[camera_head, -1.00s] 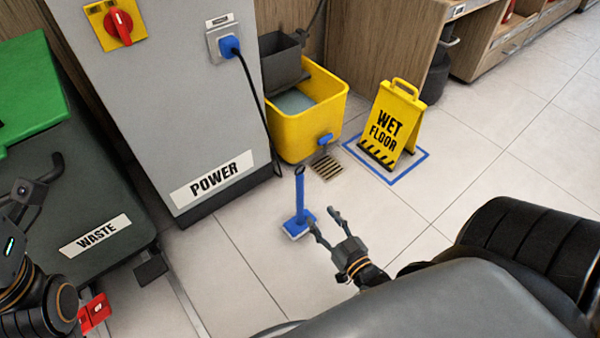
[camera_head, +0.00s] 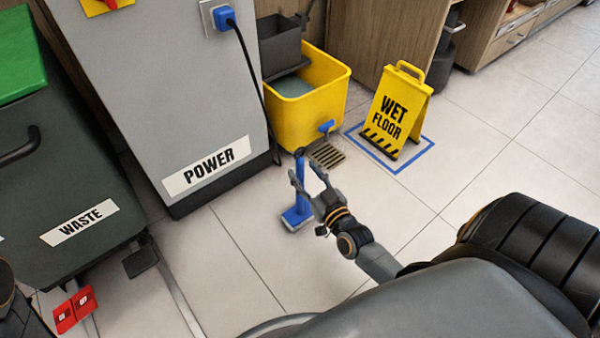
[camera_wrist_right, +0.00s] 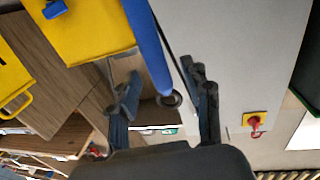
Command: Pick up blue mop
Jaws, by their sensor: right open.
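The blue mop (camera_head: 302,202) stands upright on the tiled floor in the head view, with a blue handle, a dark ring at its top and a flat blue and pale head. My right gripper (camera_head: 307,172) is open at the upper part of the handle, with one finger on each side. In the right wrist view the mop handle (camera_wrist_right: 150,50) runs between the two open fingers (camera_wrist_right: 162,82), its ringed end pointing toward the palm. I cannot tell whether a finger touches it. My left gripper is out of view.
A yellow mop bucket (camera_head: 310,105) and a floor drain (camera_head: 327,155) are behind the mop. A yellow wet floor sign (camera_head: 396,110) stands to the right. The grey power cabinet (camera_head: 165,90) and waste bin (camera_head: 60,190) are to the left. Floor on the right is clear.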

